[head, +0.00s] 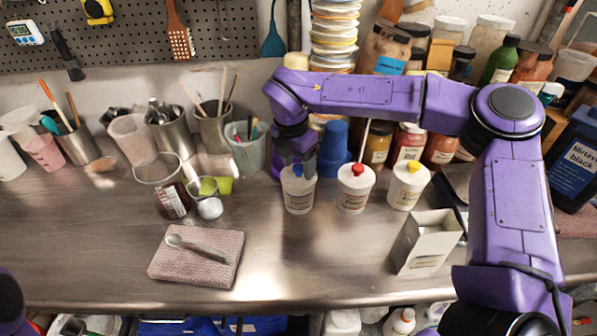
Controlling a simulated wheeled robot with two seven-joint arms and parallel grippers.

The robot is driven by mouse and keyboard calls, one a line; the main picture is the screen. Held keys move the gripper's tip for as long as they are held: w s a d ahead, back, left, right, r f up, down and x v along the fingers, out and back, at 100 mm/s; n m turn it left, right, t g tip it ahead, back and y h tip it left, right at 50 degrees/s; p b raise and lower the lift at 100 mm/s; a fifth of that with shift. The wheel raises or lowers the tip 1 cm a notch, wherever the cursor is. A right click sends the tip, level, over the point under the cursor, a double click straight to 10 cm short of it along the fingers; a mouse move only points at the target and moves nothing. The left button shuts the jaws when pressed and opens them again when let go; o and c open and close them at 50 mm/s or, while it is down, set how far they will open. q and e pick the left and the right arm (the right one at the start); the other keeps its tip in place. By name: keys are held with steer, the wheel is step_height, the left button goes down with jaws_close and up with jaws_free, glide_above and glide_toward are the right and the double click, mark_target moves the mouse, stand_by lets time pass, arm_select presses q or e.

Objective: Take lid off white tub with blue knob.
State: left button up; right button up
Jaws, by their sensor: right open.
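The white tub with the blue knob (299,196) stands upright on the metal bench, leftmost of three white tubs in a row. Its lid is on, and the small blue knob (297,170) shows at the top. My right gripper (297,163) points down right over this lid, open, with its fingers close to the knob. I cannot tell whether they touch it. Of my left arm only a purple part shows at the lower left edge; its gripper is out of view.
A white tub with a red knob (355,189) and one with a yellow knob (408,186) stand to the right. A blue cup stack (334,150) is behind. A glass beaker (165,190) and a spoon on a pink cloth (166,271) are left. An open carton (428,243) stands front right.

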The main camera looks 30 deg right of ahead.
steer(key=shift+s+r, duration=0.1)
steer(key=shift+s, duration=0.15)
steer(key=c, duration=0.4)
steer(key=shift+w+a, duration=0.1)
steer(key=shift+w, duration=0.05)
steer(key=c, duration=0.7)
